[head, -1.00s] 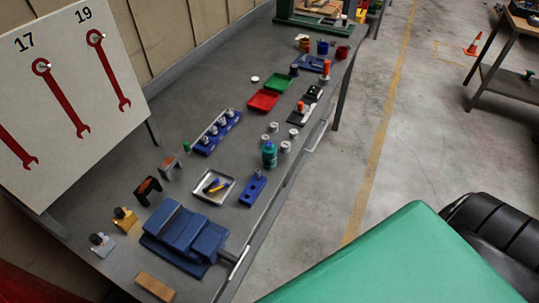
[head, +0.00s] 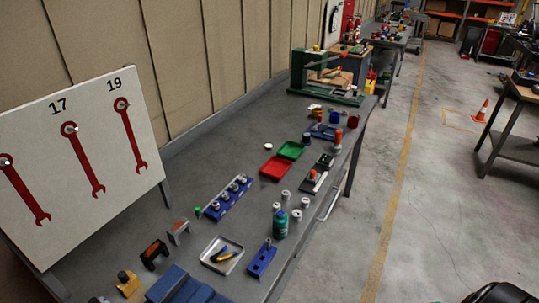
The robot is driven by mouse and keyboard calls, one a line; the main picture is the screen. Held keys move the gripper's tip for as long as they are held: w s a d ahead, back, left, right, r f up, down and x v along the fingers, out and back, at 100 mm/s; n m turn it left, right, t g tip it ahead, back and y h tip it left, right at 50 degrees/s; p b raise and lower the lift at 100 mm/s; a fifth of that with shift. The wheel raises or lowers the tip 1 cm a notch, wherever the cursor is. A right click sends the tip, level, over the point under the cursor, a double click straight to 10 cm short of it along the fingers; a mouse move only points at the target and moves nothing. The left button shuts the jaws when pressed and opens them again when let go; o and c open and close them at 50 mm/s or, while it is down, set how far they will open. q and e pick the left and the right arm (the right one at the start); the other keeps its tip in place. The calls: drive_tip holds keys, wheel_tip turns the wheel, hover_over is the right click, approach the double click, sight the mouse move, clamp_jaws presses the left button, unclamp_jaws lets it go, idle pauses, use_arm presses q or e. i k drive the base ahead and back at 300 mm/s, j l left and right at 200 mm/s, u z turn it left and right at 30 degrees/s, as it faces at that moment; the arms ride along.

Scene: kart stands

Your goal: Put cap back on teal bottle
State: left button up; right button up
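The teal bottle (head: 280,227) stands upright near the front edge of the grey workbench (head: 222,158). Its top looks pale and narrow; I cannot tell clearly whether anything covers it. A small white round disc (head: 265,147) lies alone on the bench, farther back and left of the red tray; it may be the cap, but it is too small to be sure. Neither of my grippers is in view.
Several pale cylinders (head: 296,215) stand close around the bottle. A blue holder (head: 262,259), a metal tray (head: 222,254), a blue rack (head: 231,196), a red tray (head: 275,167) and a green tray (head: 291,150) are nearby. The floor (head: 430,190) to the right is mostly clear.

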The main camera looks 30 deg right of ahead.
sight(281, 219)
drive_tip(key=l+u, duration=0.2)
drive_tip(key=l, duration=0.65)
drive_tip(key=l+u, duration=0.2)
drive_tip(key=l, duration=0.6)
drive_tip(key=k+l+u, duration=0.2)
drive_tip(key=l, duration=0.65)
drive_tip(key=i+l+u, duration=0.1)
drive_tip(key=i+l, duration=0.3)
drive_tip(key=l, duration=0.25)
drive_tip(key=i+l+u, duration=0.15)
drive_tip(key=i+l, duration=0.05)
drive_tip(key=l, duration=0.1)
